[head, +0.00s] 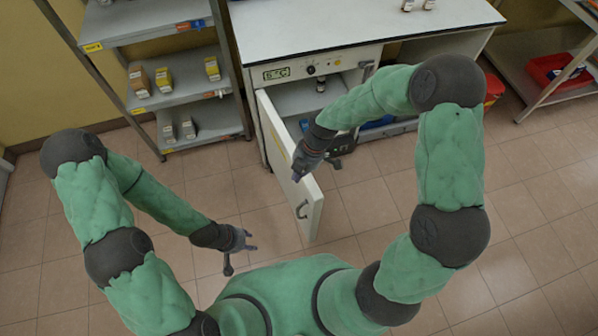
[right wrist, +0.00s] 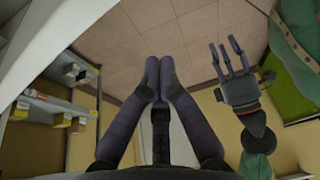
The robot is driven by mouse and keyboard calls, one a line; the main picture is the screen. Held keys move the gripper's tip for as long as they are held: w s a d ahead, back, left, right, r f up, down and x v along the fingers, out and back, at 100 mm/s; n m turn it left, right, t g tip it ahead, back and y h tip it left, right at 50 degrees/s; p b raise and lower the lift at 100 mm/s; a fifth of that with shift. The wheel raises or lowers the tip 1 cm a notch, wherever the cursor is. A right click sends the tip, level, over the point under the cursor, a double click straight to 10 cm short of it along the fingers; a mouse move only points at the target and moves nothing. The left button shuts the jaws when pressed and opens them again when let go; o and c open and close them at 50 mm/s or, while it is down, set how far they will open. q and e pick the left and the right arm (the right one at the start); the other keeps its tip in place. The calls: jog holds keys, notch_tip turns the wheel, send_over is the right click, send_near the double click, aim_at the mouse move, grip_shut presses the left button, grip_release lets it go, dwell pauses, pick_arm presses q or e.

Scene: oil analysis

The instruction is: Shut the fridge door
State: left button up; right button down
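The white fridge door (head: 288,165) stands wide open below the counter, swung out from its left side toward me. Its grey handle (head: 303,209) is near the free end. The fridge body with its control panel (head: 310,68) is behind it, with a small dark bottle (head: 320,85) inside. My right gripper (head: 305,174) overlaps the door's upper edge in the head view; I cannot tell whether it touches. Its fingers look closed together and empty in the right wrist view (right wrist: 160,80). My left gripper (head: 243,252) is open and empty, left of the door; its spread fingers show in the right wrist view (right wrist: 232,62).
A shelf rack (head: 190,85) with small boxes stands left of the fridge. The white countertop (head: 340,22) is above it. A metal shelf with a red bin (head: 556,70) is at the far right. The tiled floor (head: 390,195) around the door is clear.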

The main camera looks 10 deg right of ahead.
notch_tip(320, 180, down, 8)
jog(key=d+b, duration=0.1)
jog(key=b, duration=0.2)
jog(key=shift+w+d, duration=0.15)
jog(key=shift+w, duration=0.05)
jog(key=shift+r, duration=0.1)
